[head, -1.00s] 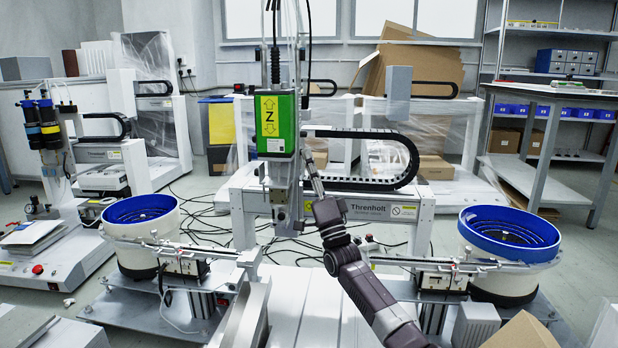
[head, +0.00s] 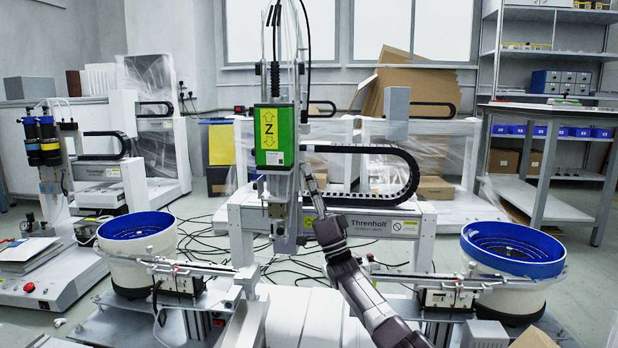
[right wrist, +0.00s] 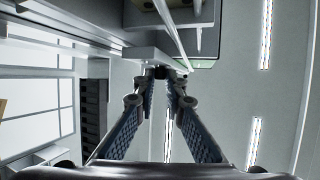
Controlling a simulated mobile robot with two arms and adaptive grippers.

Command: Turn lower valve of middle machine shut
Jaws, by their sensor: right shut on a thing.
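The middle machine has a green Z-axis unit (head: 274,137) with a yellow Z label, above a grey vertical slide (head: 285,210). My right gripper (head: 307,172) reaches up to the right side of this unit, just below the green cover. In the right wrist view its two fingers (right wrist: 160,74) converge on a small dark knob (right wrist: 159,71) under a grey bracket, which appears to be the lower valve. The fingers are shut on it. The knob is mostly hidden by the fingertips, so its turn angle cannot be told. My left gripper is not in view.
A black cable chain (head: 395,160) curves close to the right of my right gripper. Blue-rimmed feeder bowls stand at left (head: 136,235) and right (head: 512,258). The Threnholt beam (head: 390,222) lies behind my right arm.

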